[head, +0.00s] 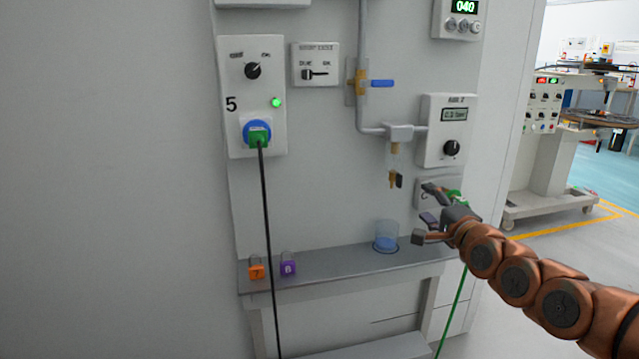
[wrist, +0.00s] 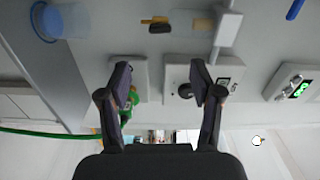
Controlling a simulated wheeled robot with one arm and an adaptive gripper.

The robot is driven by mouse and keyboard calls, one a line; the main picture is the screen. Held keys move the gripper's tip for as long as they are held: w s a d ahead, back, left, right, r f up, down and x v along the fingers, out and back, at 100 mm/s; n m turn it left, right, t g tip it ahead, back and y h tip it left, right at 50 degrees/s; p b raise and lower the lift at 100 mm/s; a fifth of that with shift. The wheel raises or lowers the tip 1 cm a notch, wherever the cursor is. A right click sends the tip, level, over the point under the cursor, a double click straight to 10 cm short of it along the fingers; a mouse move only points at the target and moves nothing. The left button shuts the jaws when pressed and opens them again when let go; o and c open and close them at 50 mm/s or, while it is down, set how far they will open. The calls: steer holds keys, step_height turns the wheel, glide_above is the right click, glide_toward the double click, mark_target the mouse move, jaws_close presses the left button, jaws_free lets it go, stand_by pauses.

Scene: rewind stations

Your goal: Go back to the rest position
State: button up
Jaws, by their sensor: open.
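My gripper (head: 428,214) is at the end of my copper-coloured arm, in front of the right part of the station wall in the head view. Its fingers are spread with nothing between them. In the wrist view my gripper (wrist: 160,85) also shows open and empty. Behind it is a small wall box with a green plug (wrist: 130,100) and a green cable. The gripper partly hides this box in the head view, and I cannot tell how far apart they are.
A shelf (head: 340,268) holds a clear blue cup (head: 386,238), an orange padlock (head: 256,269) and a purple padlock (head: 288,267). Panel 5 (head: 237,104) has a green plug (head: 258,138) with a hanging black cable. A blue-handled valve (head: 381,83) is above. Open floor lies at right.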

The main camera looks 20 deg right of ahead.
steer(key=s+a+r+n+g+y+p, duration=0.1)
steer(key=s+a+n+g+y+p, duration=0.15)
steer(key=a+n+g+p, duration=0.45)
steer(key=s+a+n+g+y+p, duration=0.2)
steer(key=s+a+n+p, duration=0.15)
steer(key=a+p, duration=0.7)
steer(key=s+a+r+n+g+h+p, duration=0.1)
steer(key=s+a+r+n+g+p, duration=0.1)
steer(key=s, duration=0.7)
steer(key=s+a+r+n+g+h+p, duration=0.1)
steer(key=s+a+r+n+g+p, duration=0.2)
steer(key=s+r+p, duration=0.4)
steer(key=s+a+r+n+g+h+p, duration=0.1)
steer(key=s+a+r+g+p, duration=0.3)
steer(key=s, duration=0.8)
steer(key=a+n+g+p, duration=0.1)
steer(key=p, duration=0.1)
steer(key=shift+s+r+n+g+p, duration=0.35)
steer(key=shift+s+r+g, duration=0.05)
